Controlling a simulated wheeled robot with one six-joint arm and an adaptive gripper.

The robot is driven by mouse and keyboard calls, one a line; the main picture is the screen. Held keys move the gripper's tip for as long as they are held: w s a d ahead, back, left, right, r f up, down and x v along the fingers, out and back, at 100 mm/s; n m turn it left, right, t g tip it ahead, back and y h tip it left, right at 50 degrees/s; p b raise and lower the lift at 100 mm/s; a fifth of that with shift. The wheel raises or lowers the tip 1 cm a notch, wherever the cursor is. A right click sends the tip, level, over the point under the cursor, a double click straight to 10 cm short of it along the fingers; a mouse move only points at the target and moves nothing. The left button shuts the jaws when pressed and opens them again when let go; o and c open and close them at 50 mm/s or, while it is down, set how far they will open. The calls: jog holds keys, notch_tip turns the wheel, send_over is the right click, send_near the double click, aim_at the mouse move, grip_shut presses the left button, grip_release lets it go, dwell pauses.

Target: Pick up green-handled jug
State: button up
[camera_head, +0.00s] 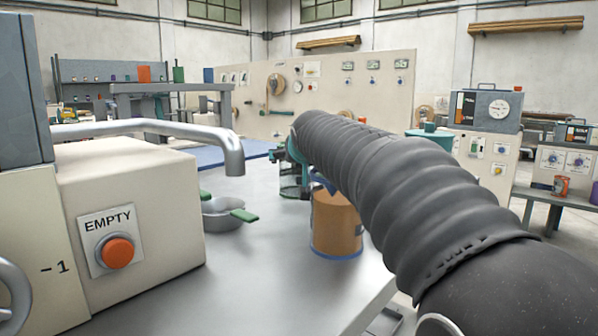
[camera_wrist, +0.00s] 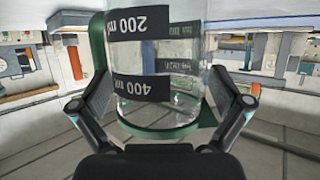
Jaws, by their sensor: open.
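The green-handled jug (camera_wrist: 160,85) is clear, with black bands marked 200 ml and 400 ml. In the wrist view it appears upside down, with its green rim (camera_wrist: 158,131) toward the bottom and its green handle (camera_wrist: 97,48) at the left. My gripper (camera_wrist: 160,78) is open, with one finger on each side of the jug. I cannot tell whether either finger touches it.
An orange-brown container (camera_head: 336,225) with a blue base stands near the jug. A metal pan (camera_head: 222,216) with green handles sits to the left. A machine with an EMPTY button (camera_head: 117,252) and a metal spout (camera_head: 234,158) fills the left. The front tabletop is clear.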

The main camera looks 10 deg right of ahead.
jog(key=c, duration=1.1)
jog(key=shift+o, duration=0.2)
notch_tip(320, 180, up, 28)
jog(key=p, duration=1)
